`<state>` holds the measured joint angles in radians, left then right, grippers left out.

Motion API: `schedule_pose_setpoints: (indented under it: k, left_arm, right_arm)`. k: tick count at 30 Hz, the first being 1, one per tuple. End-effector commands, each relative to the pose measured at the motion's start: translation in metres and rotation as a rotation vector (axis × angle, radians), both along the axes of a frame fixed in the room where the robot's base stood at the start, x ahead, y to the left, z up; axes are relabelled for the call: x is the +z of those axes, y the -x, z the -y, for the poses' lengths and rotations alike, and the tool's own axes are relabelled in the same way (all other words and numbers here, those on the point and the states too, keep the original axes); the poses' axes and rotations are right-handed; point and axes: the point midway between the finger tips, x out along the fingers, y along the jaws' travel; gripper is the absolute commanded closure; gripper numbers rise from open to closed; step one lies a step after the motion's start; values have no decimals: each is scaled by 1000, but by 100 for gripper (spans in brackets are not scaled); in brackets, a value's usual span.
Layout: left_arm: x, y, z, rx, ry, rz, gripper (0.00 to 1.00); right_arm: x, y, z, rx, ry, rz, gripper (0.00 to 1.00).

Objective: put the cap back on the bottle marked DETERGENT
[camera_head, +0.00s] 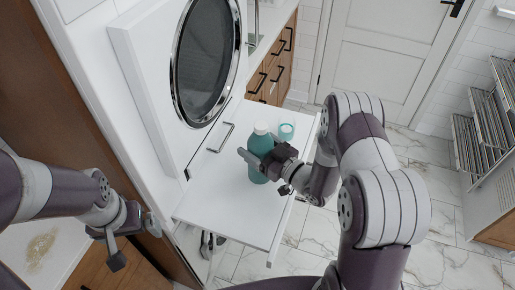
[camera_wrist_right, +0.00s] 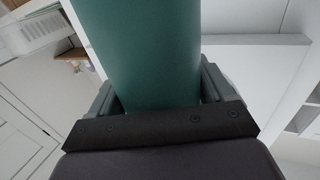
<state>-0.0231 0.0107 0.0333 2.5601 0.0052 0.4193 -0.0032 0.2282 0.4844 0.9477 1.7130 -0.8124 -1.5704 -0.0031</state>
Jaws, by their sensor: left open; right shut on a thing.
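A teal bottle (camera_head: 260,172) with a whitish top (camera_head: 261,128) stands upright on the white pull-out shelf (camera_head: 222,188). No lettering is readable, and I cannot tell whether the whitish top is a cap or the bare neck. My right gripper (camera_head: 262,160) is shut around the bottle's body; in the right wrist view the teal body (camera_wrist_right: 150,50) fills the space between the fingers. A small teal round piece with a pale rim (camera_head: 286,131) sits on the shelf just behind and right of the bottle; it may be the cap. My left gripper (camera_head: 134,243) is open and empty at lower left, away from the shelf.
A white machine with a round dark door (camera_head: 205,60) stands behind and left of the shelf. A wooden drawer unit (camera_head: 275,67) is at the back. A drying rack (camera_head: 485,120) stands far right. The shelf's front left part is clear.

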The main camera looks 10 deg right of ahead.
Motion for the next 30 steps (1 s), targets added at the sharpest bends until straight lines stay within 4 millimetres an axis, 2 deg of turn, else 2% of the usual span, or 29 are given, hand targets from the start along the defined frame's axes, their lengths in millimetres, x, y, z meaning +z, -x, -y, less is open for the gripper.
schedule_pose_setpoints:
  k: [4, 16, 17, 18, 19, 27, 30]
  left_arm:
    - [2, 0, 0, 0, 0, 0, 0]
    - [-3, 0, 0, 0, 0, 0, 0]
    - [-2, 0, 0, 0, 0, 0, 0]
    - [-1, 0, 0, 0, 0, 0, 0]
    - [-1, 0, 0, 0, 0, 0, 0]
    - [4, 0, 0, 0, 0, 0, 0]
    - [-3, 0, 0, 0, 0, 0, 0]
  right_arm:
    - [-15, -1, 0, 0, -1, 3, 100]
    - [-22, -1, 0, 0, 0, 4, 100]
    - [-22, 0, 0, 0, 0, 1, 16]
    - [-21, 0, 0, 0, 0, 1, 3]
    - [-21, 0, 0, 0, 0, 1, 0]
    - [-15, 0, 0, 0, 0, 2, 0]
    - [-20, 9, 8, -4, 1, 1, 0]
